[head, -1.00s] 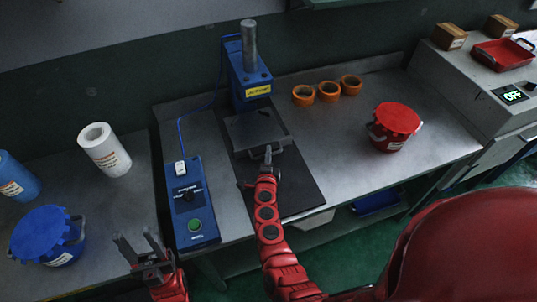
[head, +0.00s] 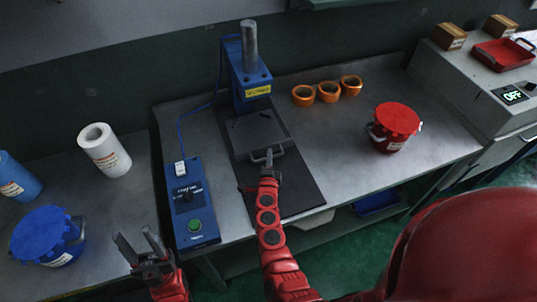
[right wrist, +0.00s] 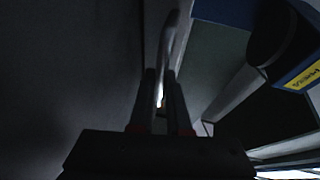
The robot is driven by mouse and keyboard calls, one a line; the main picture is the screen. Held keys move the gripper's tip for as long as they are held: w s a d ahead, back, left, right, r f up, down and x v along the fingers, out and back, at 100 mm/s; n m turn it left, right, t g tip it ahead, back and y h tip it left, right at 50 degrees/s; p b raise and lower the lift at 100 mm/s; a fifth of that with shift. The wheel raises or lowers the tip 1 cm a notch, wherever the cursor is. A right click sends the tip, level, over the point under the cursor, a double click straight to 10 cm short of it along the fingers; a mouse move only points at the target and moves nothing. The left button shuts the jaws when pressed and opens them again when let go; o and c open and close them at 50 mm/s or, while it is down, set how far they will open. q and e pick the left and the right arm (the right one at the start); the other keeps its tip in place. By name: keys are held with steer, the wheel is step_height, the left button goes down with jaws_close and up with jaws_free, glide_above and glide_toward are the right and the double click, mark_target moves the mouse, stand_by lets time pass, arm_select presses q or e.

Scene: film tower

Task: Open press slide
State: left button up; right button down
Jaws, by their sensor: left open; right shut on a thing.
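The blue press (head: 250,80) stands at the back of the bench with a grey cylinder on top. Its grey slide plate (head: 256,133) lies on the dark base below the press head, with a metal handle (head: 262,157) at its front edge. My right gripper (head: 268,162) is at that handle and shut on it. In the right wrist view the gripper (right wrist: 160,95) has its fingers on either side of the pale handle bar (right wrist: 172,45). My left gripper (head: 138,243) is open and empty in front of the bench, left of the blue control box.
The blue control box (head: 190,205) with a green button sits left of the press. Orange tape rings (head: 328,92) and a red bucket (head: 394,127) stand to the right. A white roll (head: 104,149) and a blue bucket (head: 47,236) are at left. The dark base (head: 296,185) is bare in front.

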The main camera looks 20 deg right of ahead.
mark_target(290, 208)
steer(key=s, duration=0.9)
steer(key=shift+d+f, duration=0.2)
steer(key=s+b, duration=0.2)
steer(key=s, duration=0.7)
steer(key=shift+s+d+r, duration=0.1)
steer(key=shift+s+r, duration=0.05)
steer(key=shift+s, duration=0.15)
steer(key=c, duration=1.2)
jaws_free()
steer(key=shift+o, duration=0.2)
